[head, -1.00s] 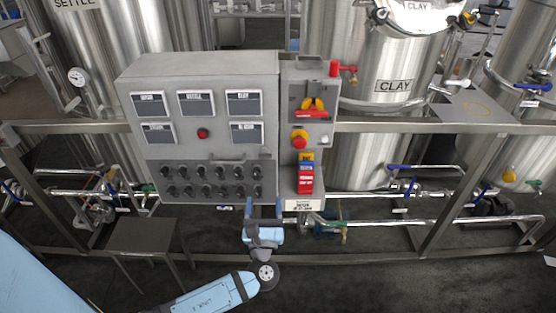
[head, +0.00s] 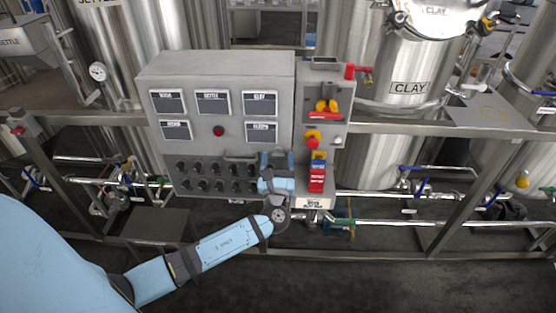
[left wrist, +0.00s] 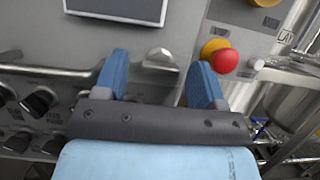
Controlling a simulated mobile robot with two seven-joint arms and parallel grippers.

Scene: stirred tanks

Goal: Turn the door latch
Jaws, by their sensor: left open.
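The grey control cabinet (head: 225,70) stands in front of the tanks. In the left wrist view a small silver latch (left wrist: 160,58) shows on the grey door face. My left gripper (head: 277,160) is open in front of the cabinet's lower right part. In the left wrist view its two blue fingers (left wrist: 158,66) stand apart, one on each side of the latch in the picture. I cannot tell whether they touch it. In the head view the gripper covers the latch. My right gripper is not in view.
A bar handle (left wrist: 50,72) lies left of the fingers, above rows of black knobs (head: 205,178). A red emergency button (left wrist: 226,61) sits close right of the right finger. A narrow switch box (head: 338,90) adjoins the cabinet. A small table (head: 158,225) stands below left.

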